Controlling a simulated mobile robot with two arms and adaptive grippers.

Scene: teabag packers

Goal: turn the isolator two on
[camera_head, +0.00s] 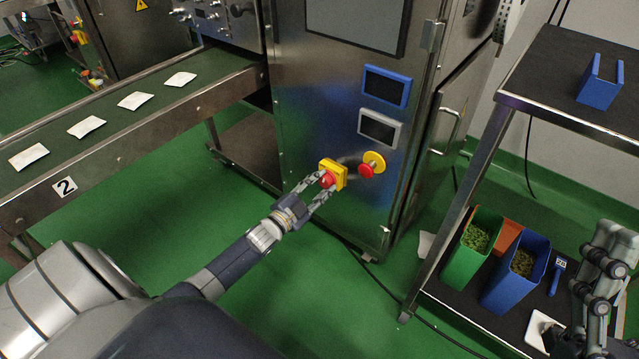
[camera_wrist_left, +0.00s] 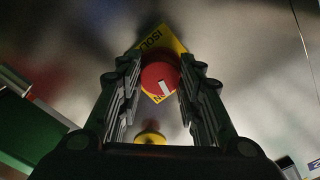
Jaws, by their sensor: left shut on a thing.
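The isolator is a red rotary knob (camera_head: 327,180) on a yellow plate (camera_head: 338,170) on the front of the steel machine. My left gripper (camera_head: 324,184) reaches it from the lower left, with its fingers around the knob. In the left wrist view the red knob (camera_wrist_left: 158,78) sits between the two fingers (camera_wrist_left: 160,85), which are shut on it. A white mark on the knob slants from upper left to lower right. The yellow plate (camera_wrist_left: 170,44) behind it carries partly hidden black lettering beginning "ISOL". My right gripper (camera_head: 590,290) is at the right edge; its fingers are unclear.
A red button on a yellow disc (camera_head: 374,160) sits just right of the isolator. A conveyor (camera_head: 120,117) with several white teabags and a "2" label runs left. A black-shelved rack (camera_head: 560,85) stands right, holding green (camera_head: 462,262) and blue (camera_head: 508,290) bins.

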